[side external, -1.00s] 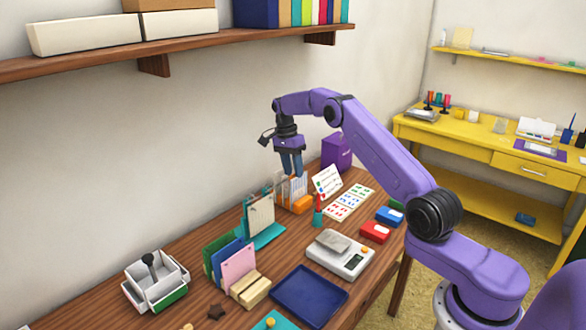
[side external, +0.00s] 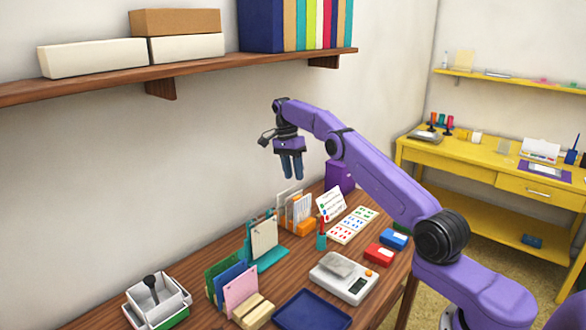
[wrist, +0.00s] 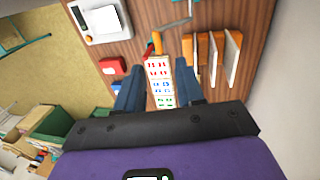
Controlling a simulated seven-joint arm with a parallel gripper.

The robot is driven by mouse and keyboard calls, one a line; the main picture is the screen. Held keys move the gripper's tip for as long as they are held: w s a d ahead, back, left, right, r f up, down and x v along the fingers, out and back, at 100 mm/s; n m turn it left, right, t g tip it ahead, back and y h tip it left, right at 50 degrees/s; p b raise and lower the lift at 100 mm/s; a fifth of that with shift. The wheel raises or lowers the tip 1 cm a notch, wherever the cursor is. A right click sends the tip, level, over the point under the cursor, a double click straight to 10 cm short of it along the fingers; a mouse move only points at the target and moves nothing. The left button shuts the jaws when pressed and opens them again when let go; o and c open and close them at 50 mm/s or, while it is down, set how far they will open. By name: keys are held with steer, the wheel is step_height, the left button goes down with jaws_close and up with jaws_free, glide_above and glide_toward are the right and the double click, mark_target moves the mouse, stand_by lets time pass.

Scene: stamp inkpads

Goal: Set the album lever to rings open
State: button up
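A teal ring album (side external: 268,257) with upright cream pages (side external: 264,238) stands on the wooden desk, left of an orange card rack (side external: 300,225). I cannot make out its lever in either view. My gripper (side external: 291,172) hangs in the air above the back of the desk, above and to the right of the album. Its dark blue fingers point down. In the wrist view my gripper (wrist: 160,90) has its fingers well apart with nothing held between them. A sticker sheet (wrist: 161,82) shows below, between the fingers. The album is not clearly seen there.
Around the album stand coloured folders (side external: 231,286), a teal cup (side external: 321,242), a scale (side external: 343,278) and a leaning card (side external: 331,204). Red (side external: 379,253) and blue (side external: 394,239) inkpads lie at the right. A purple box (side external: 340,176) is behind. A shelf (side external: 215,68) runs above.

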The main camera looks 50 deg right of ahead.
steer(key=shift+r, duration=0.5)
steer(key=shift+r, duration=0.1)
jaws_close()
steer(key=s+t, duration=0.8)
steer(key=s, duration=0.5)
steer(key=w+f, duration=0.7)
steer(key=f, duration=0.1)
steer(key=shift+w+a, duration=0.35)
steer(key=shift+w, duration=0.05)
stand_by(0.3)
